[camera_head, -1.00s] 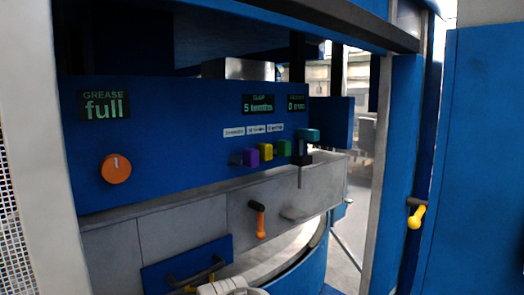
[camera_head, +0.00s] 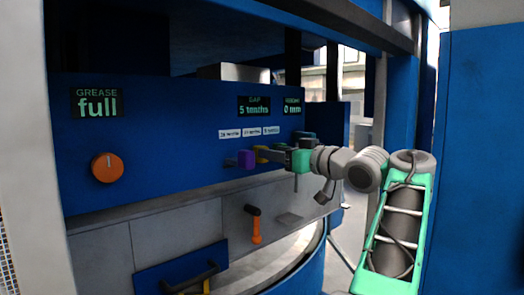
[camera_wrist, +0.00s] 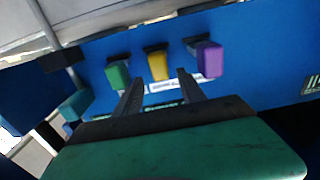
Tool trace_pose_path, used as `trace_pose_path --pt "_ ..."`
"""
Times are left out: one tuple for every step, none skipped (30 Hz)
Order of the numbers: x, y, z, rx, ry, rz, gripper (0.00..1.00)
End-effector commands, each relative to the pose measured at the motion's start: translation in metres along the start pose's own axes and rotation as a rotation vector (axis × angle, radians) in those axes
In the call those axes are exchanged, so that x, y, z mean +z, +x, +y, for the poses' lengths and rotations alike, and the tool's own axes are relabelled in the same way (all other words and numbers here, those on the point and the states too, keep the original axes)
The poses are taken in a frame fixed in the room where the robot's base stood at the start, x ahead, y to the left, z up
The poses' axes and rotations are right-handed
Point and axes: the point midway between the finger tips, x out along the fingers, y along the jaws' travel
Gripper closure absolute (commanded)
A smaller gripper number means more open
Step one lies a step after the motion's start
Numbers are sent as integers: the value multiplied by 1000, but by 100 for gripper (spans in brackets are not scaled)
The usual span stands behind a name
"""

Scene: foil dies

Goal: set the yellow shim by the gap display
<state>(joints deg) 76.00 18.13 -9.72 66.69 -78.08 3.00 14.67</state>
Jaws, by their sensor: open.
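The yellow shim (camera_wrist: 157,65) sticks out from the blue panel between a green shim (camera_wrist: 118,75) and a purple shim (camera_wrist: 208,59). In the head view the yellow shim (camera_head: 262,147) is mostly hidden by my gripper (camera_head: 264,155); the purple shim (camera_head: 245,159) shows to its left. In the wrist view my gripper (camera_wrist: 159,78) is open and empty, its two fingertips pointing at the yellow shim, one to either side of it. I cannot tell how far apart they still are in depth. The gap display (camera_head: 254,106) reads 5 tenths.
White labels (camera_head: 250,132) sit above the shims; one seems to read 5 tenths. A grease display (camera_head: 97,103) reads full, above an orange knob (camera_head: 107,167). A teal handle (camera_wrist: 76,104) is close beside the green shim. An orange-handled lever (camera_head: 256,226) hangs below.

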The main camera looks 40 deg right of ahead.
Motion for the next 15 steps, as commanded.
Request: trace_pose_path --pt "-3 11 -2 -6 0 0 53" --pt "-4 17 -2 -5 -1 0 53" --pt "-3 26 -2 -5 -1 0 53" --pt "-3 31 -2 -4 -1 -1 53" --pt "-3 36 -2 -4 0 -2 53" --pt "-2 42 -1 -2 0 -2 53" --pt "-2 46 -1 -3 0 -2 53" --pt "-2 48 -1 -2 -1 -2 53" --pt "-1 51 -1 0 -1 -2 53" --pt "-1 53 -1 0 -2 -2 53" --pt "0 54 -1 1 -2 -2 53" --pt "0 54 0 1 -2 -2 53" --pt "0 54 0 1 -2 -2 53" --pt "0 54 0 1 -2 -2 53" --pt "0 54 0 1 -2 -2 53"
